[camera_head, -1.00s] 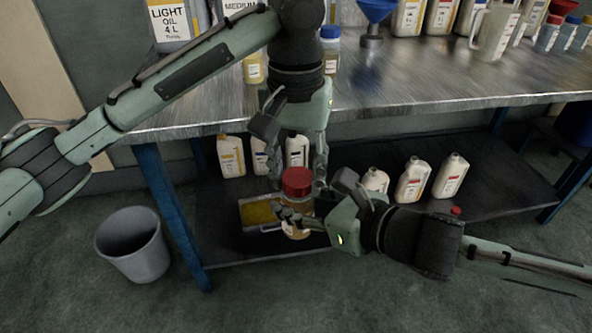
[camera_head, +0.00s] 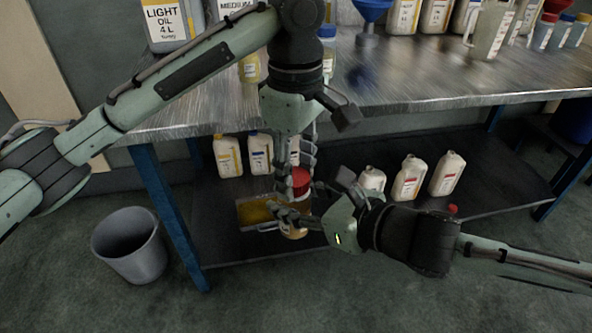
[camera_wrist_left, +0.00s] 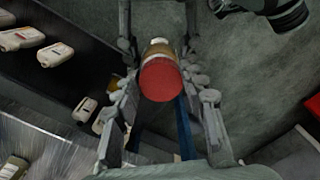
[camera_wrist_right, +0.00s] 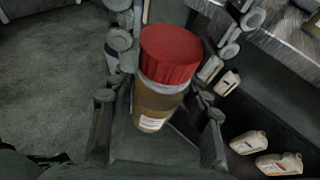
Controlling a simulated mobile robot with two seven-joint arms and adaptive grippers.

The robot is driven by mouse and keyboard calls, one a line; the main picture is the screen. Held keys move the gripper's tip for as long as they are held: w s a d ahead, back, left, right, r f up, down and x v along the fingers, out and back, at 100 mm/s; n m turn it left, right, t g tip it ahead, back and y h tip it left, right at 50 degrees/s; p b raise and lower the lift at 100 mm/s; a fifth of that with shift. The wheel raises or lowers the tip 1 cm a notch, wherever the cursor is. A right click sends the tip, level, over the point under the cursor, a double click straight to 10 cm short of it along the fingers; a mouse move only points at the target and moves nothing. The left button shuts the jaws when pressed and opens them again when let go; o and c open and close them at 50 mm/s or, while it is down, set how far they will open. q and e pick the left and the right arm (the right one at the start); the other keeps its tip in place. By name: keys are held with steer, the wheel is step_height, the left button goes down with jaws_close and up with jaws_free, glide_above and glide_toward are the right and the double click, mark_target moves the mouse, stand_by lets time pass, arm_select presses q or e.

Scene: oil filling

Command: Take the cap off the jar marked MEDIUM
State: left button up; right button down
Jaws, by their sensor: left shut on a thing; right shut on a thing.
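The jar (camera_head: 294,234) is clear with amber contents and hangs upright in front of the bench, above the lower shelf. Its red cap (camera_head: 301,179) sits on top; it also shows in the left wrist view (camera_wrist_left: 160,80) and the right wrist view (camera_wrist_right: 172,55). The jar's label (camera_wrist_right: 151,123) is too small to read. My left gripper (camera_head: 298,170) points down from above and is shut on the red cap. My right gripper (camera_head: 290,213) reaches in from the right and is shut around the jar body below the cap.
A shallow tray of yellow liquid (camera_head: 248,227) lies on the lower shelf behind the jar. Several white bottles stand there on both sides. The metal bench (camera_head: 430,75) holds containers, a blue funnel and a jug. A grey bin (camera_head: 130,262) stands on the floor at left.

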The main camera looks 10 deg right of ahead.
arm_select(q)
steer(key=shift+r, duration=0.15)
steer(key=shift+r, duration=1)
